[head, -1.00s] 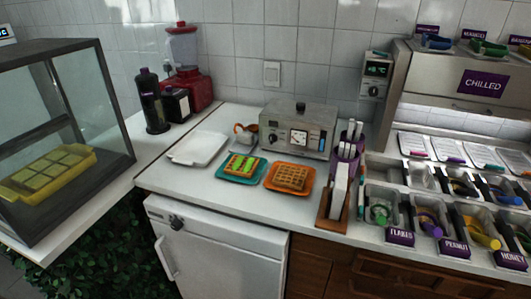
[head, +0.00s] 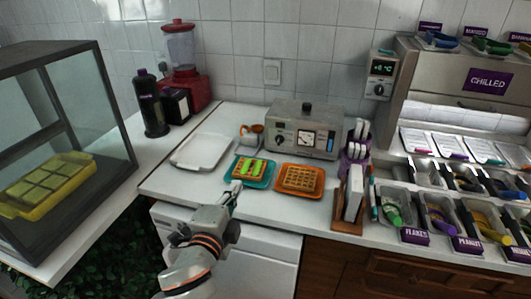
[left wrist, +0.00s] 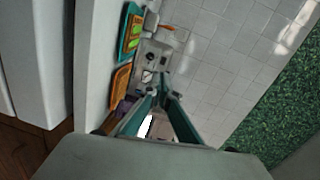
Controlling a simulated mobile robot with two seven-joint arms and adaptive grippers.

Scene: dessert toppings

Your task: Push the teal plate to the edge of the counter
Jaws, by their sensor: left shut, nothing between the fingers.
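The teal plate (head: 259,185) lies on the white counter, with a waffle topped with green strips (head: 250,168) on it. It also shows in the left wrist view (left wrist: 125,35), beyond the fingers. My left gripper (head: 236,189) is shut and empty, just in front of the plate's front left part in the head view. I cannot tell whether the fingertips touch the plate. The fingers also show in the left wrist view (left wrist: 161,94). My right gripper is not in view.
An orange plate (head: 285,191) with a waffle is close on the teal plate's right. A white tray (head: 200,150) lies to the left. A waffle machine (head: 303,130) and a small cup (head: 250,135) stand behind. The counter's front edge is close.

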